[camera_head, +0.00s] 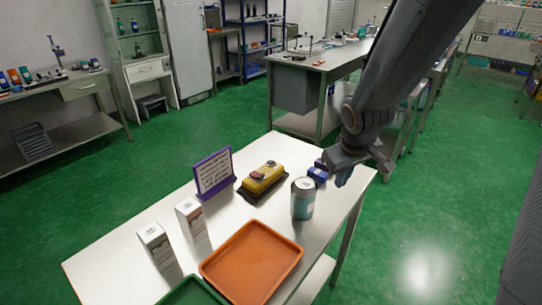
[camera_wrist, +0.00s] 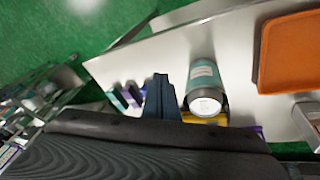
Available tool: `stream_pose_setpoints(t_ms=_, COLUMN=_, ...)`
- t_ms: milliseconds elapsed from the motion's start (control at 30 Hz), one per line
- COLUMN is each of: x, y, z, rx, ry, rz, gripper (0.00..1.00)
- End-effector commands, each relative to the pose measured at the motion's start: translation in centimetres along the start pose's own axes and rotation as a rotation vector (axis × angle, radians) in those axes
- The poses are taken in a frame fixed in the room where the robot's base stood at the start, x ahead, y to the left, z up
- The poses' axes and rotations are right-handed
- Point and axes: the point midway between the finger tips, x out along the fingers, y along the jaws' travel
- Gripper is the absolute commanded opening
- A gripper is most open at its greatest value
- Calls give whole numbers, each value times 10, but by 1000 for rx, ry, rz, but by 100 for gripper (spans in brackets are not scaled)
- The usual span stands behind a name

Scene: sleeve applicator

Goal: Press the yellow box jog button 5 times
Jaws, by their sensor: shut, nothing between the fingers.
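The yellow box (camera_head: 263,177) sits on a black base near the back middle of the white table, with a reddish button (camera_head: 257,175) and a dark one on its top. Only a thin yellow strip (camera_wrist: 202,118) of it shows in the wrist view, behind the can and my gripper. My gripper (camera_head: 342,180) hangs over the table's right end, to the right of the box and apart from it. In the wrist view its fingers (camera_wrist: 159,82) are together and empty.
A grey-teal can (camera_head: 303,200) stands between the box and the table's front right. Small blue boxes (camera_head: 318,172) lie beside my gripper. A purple sign (camera_head: 213,174), two white cartons (camera_head: 191,219) and an orange tray (camera_head: 203,268) take up the left and front.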

Motion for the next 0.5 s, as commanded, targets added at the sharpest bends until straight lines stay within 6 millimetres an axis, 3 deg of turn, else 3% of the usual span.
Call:
stream_pose_setpoints(t_ms=33, x=-3, y=1, z=-33, rx=-93, ry=58, rz=9, gripper=0)
stream_pose_setpoints(t_ms=100, x=0, y=-1, z=-77, rx=-225, ry=147, rz=17, gripper=0)
stream_pose_setpoints(t_ms=300, x=5, y=-38, z=-183, rx=-577, ry=388, rz=0, gripper=0)
stream_pose_setpoints(t_ms=400, x=6, y=-61, z=-214, rx=-708, ry=479, rz=-21, gripper=0)
stream_pose_setpoints(t_ms=500, x=5, y=-80, z=-234, rx=-796, ry=541, rz=-39, gripper=0)
